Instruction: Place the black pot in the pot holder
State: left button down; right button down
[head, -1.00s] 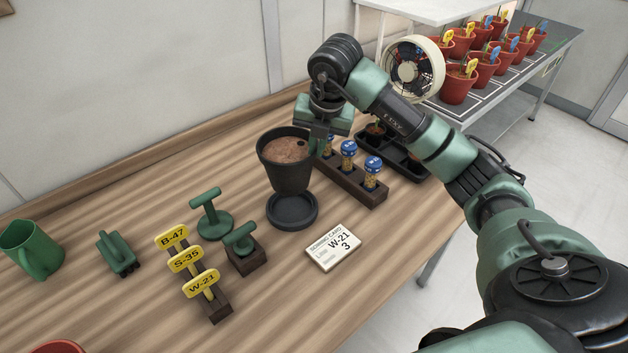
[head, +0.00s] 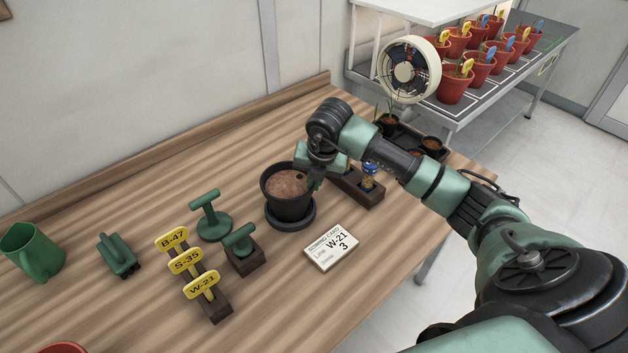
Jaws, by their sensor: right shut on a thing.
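The black pot (head: 288,205), filled with brown soil with a small dark hole in it, is upright at the middle of the bench. It sits at, or only just above, the round black saucer-like holder (head: 304,219); I cannot tell if it rests fully on it. The saucer's rim shows around the pot's base. My right gripper (head: 314,180) is shut on the pot's right rim, its fingertips partly hidden by the pot and the hand. My left gripper is not in view.
A sowing card (head: 331,248) lies in front of the saucer. Green stamp-like tools (head: 213,220) and a rack of yellow labels (head: 186,262) stand to the left. A seed-vial rack (head: 358,190) is right, partly behind my arm. A green jug (head: 33,250) stands far left.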

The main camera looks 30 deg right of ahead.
jog(key=c, duration=1.6)
grip_release()
jog(key=shift+r, duration=0.1)
jog(key=b+v, duration=0.1)
jog(key=v, duration=1.1)
jog(key=shift+s, duration=0.1)
